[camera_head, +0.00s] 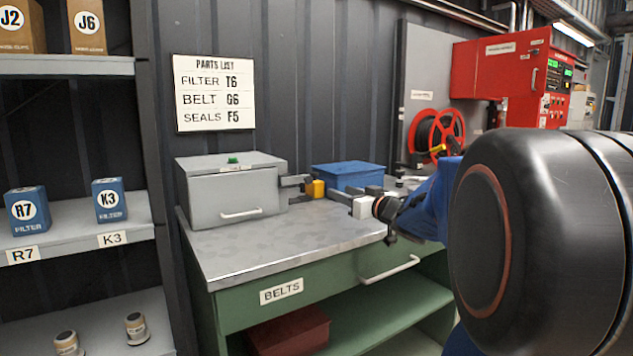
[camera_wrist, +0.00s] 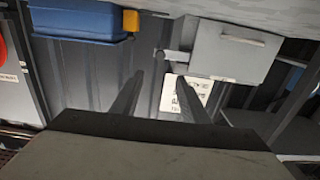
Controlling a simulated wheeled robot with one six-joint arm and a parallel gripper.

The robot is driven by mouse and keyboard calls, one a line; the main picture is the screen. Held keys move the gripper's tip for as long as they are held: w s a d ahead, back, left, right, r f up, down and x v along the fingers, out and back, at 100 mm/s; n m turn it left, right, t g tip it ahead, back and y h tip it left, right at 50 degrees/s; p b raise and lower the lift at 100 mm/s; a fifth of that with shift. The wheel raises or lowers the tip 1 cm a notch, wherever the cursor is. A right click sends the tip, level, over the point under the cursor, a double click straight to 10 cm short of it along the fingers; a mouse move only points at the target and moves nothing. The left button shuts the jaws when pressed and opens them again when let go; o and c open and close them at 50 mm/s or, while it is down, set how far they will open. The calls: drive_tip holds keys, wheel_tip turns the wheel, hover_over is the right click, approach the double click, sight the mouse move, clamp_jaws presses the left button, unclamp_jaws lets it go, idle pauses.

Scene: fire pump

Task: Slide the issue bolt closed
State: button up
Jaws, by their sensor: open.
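A grey lidded box (camera_head: 235,200) with a front handle sits on the bench; it shows upside down in the wrist view (camera_wrist: 232,52). A small grey bolt-like fitting (camera_head: 293,181) sticks out from its right side, and in the wrist view it is a short bar with a knob (camera_wrist: 172,56). I cannot tell for sure that this is the issue bolt, nor how far it is slid. A yellow block (camera_head: 316,188) is just right of it. My gripper (camera_wrist: 160,77) is open and empty, its two fingers spread, pointing toward the box side and apart from the fitting.
A blue bin (camera_head: 348,177) stands behind my gripper on the bench (camera_head: 260,245), near the fingers. A parts list sign (camera_head: 214,93) hangs on the wall. A shelf with boxes (camera_head: 75,222) is at left, and a red hose reel (camera_head: 438,132) at right. The bench front is clear.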

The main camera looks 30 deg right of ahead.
sight(309, 180)
drive_tip(key=w, duration=1.7)
drive_tip(key=shift+w+a, duration=0.1)
drive_tip(key=shift+a, duration=0.25)
clamp_jaws()
